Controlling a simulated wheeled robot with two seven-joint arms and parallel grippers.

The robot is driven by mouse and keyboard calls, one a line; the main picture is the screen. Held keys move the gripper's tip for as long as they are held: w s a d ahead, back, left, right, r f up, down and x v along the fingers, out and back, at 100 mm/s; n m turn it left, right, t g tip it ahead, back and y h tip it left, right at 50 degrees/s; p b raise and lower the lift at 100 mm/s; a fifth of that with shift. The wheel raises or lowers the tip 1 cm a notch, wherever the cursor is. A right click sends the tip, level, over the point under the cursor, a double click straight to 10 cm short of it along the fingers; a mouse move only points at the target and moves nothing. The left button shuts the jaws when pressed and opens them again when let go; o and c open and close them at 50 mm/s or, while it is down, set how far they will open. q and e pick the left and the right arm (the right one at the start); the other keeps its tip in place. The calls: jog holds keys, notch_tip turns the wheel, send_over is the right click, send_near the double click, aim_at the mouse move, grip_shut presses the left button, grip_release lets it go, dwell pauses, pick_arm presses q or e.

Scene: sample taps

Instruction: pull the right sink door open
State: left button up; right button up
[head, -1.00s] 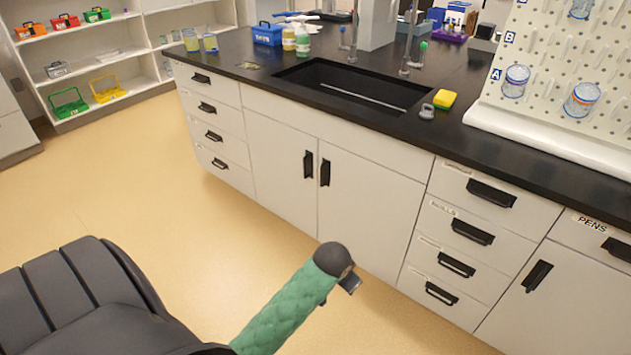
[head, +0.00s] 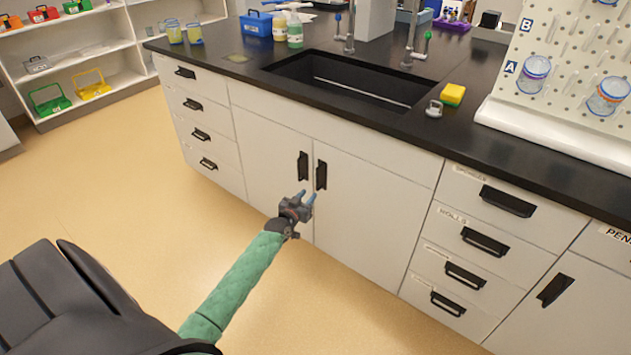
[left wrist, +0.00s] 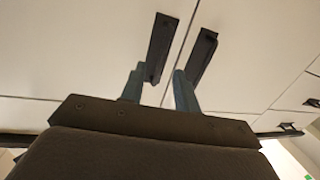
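The right sink door (head: 365,205) is a white panel under the black sink, and it is shut. Its black vertical handle (head: 321,175) is at its upper left edge and also shows in the left wrist view (left wrist: 202,55). The left sink door (head: 272,165) is shut too, with its own handle (head: 302,166) close beside. My left gripper (head: 306,197) is in front of the doors, a little below the two handles. In the left wrist view its two blue-grey fingers (left wrist: 160,80) stand apart with nothing between them. My right gripper is in neither view.
The black counter (head: 385,122) with the sink (head: 345,85) overhangs the doors. Drawers with black handles (head: 507,201) are to the right, and another drawer stack (head: 198,130) is to the left. The tan floor (head: 110,190) before the cabinet is clear.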

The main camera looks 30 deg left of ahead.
aim_at(317, 179)
pick_arm(q)
jog(key=w+a+r, duration=0.1)
jog(key=w, duration=0.6)
jog(key=shift+w+a+r+t+y, duration=0.2)
jog(key=shift+w+t+y, duration=0.1)
jog(key=shift+w+y, duration=0.1)
grip_shut()
jog(key=shift+d, duration=0.1)
